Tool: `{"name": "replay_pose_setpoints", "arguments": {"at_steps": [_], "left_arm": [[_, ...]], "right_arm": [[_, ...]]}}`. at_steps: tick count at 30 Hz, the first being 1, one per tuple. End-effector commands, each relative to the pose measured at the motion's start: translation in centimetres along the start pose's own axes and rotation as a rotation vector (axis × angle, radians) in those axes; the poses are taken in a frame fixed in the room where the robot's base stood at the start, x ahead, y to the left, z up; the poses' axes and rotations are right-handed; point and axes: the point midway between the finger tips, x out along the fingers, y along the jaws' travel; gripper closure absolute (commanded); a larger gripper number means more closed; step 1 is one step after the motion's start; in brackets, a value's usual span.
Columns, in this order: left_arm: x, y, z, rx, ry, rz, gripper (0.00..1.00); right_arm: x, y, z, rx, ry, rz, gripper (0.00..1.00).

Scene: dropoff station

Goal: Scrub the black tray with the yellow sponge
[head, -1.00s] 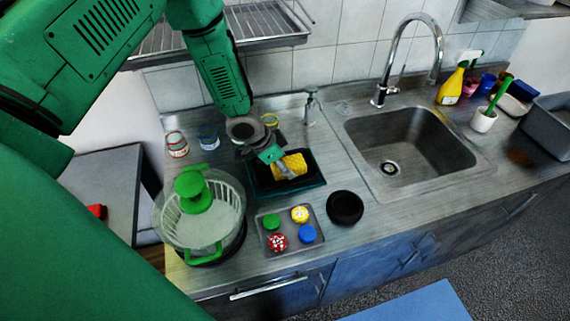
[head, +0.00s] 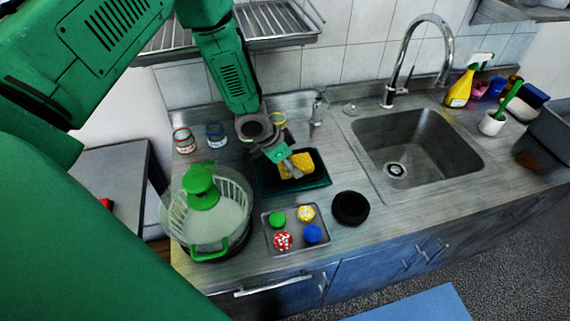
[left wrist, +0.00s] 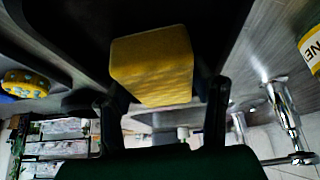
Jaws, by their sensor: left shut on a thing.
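The black tray (head: 318,181) lies on the counter left of the sink, and its dark surface also fills the top of the left wrist view (left wrist: 85,30). The yellow sponge (head: 303,162) is over the tray's middle; it also shows in the left wrist view (left wrist: 152,62), against the dark tray surface. Whether it touches the tray I cannot tell for sure. My left gripper (head: 288,170) is shut on the sponge, with a finger on each side of it. My right gripper is not in view.
A small grey tray with several round lidded items (head: 268,240) and a black round dish (head: 350,208) sit in front. A salad spinner (head: 205,205) stands left, two jars behind it. The sink (head: 400,135) is to the right, with a tall faucet (head: 405,65).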

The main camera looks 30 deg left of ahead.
Motion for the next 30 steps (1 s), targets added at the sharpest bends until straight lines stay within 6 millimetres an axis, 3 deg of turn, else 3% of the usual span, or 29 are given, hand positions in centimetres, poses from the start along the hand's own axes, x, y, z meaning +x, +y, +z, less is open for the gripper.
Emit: {"name": "replay_pose_setpoints", "arguments": {"at_steps": [7,21,30], "left_arm": [[0.1,0.1,0.0,0.0,0.0,0.001,0.74],[-1.5,-0.1,2.7,-0.002,0.0,0.001,0.74],[-1.6,0.0,2.7,-0.001,0.0,0.0,0.74]], "right_arm": [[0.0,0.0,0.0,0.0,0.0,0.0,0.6],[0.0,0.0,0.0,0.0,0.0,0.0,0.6],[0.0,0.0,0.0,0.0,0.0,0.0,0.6]]}}
